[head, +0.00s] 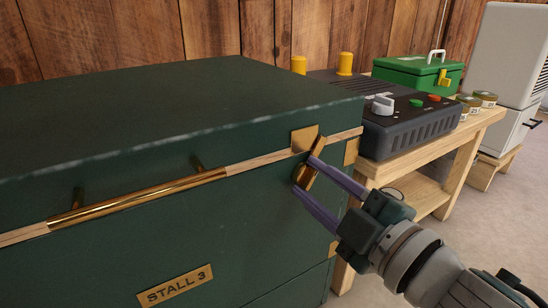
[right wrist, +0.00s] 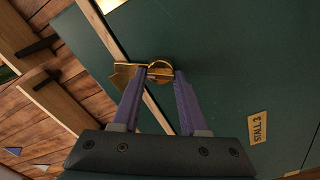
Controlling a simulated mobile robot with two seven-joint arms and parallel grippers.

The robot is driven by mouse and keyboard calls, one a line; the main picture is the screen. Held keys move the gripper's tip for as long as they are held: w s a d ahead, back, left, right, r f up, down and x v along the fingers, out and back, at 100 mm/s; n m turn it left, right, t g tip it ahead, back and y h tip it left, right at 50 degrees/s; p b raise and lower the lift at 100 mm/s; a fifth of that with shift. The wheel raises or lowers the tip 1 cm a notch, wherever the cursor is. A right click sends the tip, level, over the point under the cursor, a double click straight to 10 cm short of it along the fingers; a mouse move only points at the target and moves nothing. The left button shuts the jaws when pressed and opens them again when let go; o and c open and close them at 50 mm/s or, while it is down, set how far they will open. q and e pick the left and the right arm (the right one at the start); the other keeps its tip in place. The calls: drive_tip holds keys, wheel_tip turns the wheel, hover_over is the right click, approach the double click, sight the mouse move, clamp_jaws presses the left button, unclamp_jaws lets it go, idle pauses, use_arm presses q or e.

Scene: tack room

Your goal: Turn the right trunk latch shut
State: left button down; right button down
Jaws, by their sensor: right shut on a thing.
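The dark green trunk (head: 130,130) fills the left of the head view, with a brass "STALL 3" plate (head: 175,286) on its front. The right trunk latch (head: 318,149) is a brass piece below a brass plate (head: 304,138) near the trunk's right corner. It sits tilted, its upper end leaning right. My right gripper (head: 305,175) is shut on the latch, its purple fingers on either side of it. In the right wrist view the round brass latch (right wrist: 160,68) shows between the fingertips (right wrist: 162,76). My left gripper is not in view.
A long brass bar handle (head: 140,199) runs along the trunk's front, left of the latch. To the right, a wooden bench (head: 440,143) holds a dark control box (head: 415,127) and a green case (head: 415,75). A white cabinet (head: 508,50) stands beyond.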

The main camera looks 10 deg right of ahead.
drive_tip(key=n, duration=0.4)
drive_tip(key=shift+f+n+b, duration=0.1)
drive_tip(key=shift+n+b, duration=0.25)
drive_tip(key=shift+n, duration=0.65)
drive_tip(key=shift+c, duration=2.2)
unclamp_jaws()
drive_tip(key=shift+s, duration=0.1)
